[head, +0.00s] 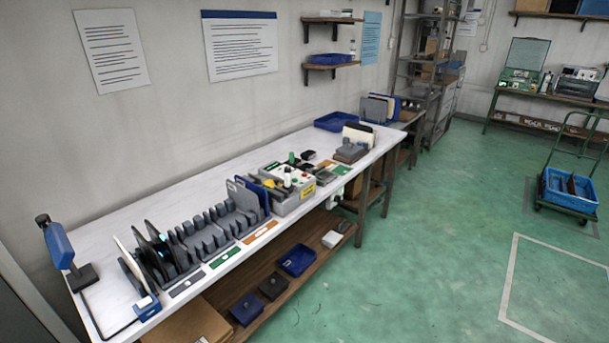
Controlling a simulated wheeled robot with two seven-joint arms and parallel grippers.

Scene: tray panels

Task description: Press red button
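A grey control box (293,197) stands on the long white workbench (110,300), near the middle of its length. A small red spot (306,175) shows on the box's top face, toward its right side; it looks like the red button but is too small to make out clearly. Light-coloured knobs and a dark green-topped part stand beside it on the box. Neither of my grippers is in view, so nothing of mine is seen touching the box.
Grey slotted racks (205,235) holding panels stand left of the box. A blue scanner-like device (60,245) stands at the bench's left end. A blue tray (336,121) lies at the far end. Green floor right of the bench is open; a cart with a blue crate (571,190) stands farther right.

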